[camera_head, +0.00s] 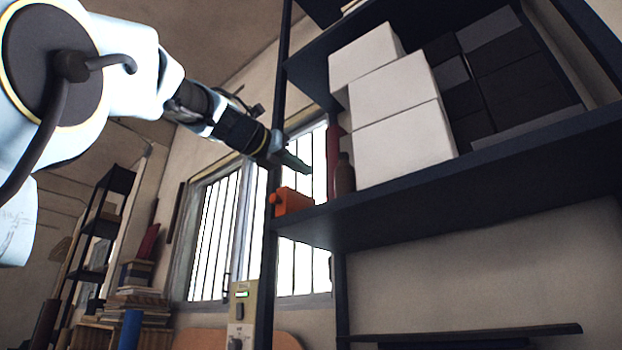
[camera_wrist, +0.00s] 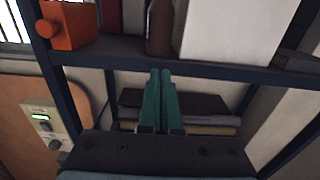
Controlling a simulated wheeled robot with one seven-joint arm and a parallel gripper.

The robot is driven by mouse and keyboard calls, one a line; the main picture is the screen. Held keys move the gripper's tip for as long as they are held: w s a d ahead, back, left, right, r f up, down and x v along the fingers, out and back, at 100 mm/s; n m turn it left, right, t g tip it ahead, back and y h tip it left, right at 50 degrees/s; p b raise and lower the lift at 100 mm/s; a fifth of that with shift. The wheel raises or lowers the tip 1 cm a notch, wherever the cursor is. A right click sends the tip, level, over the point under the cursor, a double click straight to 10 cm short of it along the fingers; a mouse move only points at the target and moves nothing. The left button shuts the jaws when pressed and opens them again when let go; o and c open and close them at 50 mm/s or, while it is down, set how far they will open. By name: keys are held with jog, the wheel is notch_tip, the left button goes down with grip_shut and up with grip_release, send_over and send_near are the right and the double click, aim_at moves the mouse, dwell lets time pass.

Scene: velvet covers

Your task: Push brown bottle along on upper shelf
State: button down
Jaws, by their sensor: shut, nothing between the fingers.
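The brown bottle (camera_head: 344,176) stands upright on the upper shelf (camera_head: 450,183), just left of the stacked white boxes. It also shows in the wrist view (camera_wrist: 159,28), with its top cut off by the frame edge. My gripper (camera_head: 303,169) is shut and empty, with its green fingers pressed together. In the head view it is left of the bottle, near the shelf's left post. In the wrist view the fingertips (camera_wrist: 160,72) appear just below the shelf edge (camera_wrist: 200,70) and apart from the bottle.
An orange object (camera_head: 293,201) sits at the shelf's left end. A dark red item (camera_head: 333,150) stands beside the bottle. White boxes (camera_head: 400,140) and dark boxes (camera_head: 510,75) fill the shelf to the right. A dark post (camera_head: 270,240) rises at the left end.

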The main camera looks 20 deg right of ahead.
jog(key=p, duration=0.4)
send_near(340, 191)
jog(key=x, duration=0.5)
jog(key=shift+w+d, duration=0.1)
jog(key=shift+d, duration=0.1)
jog(key=shift+p+x, duration=0.35)
jog(key=shift+x, duration=0.4)
jog(key=shift+f, duration=0.1)
jog(key=p+x, duration=0.4)
jog(key=x, duration=0.2)
jog(key=shift+w+d, duration=0.3)
jog(key=shift+d, duration=0.15)
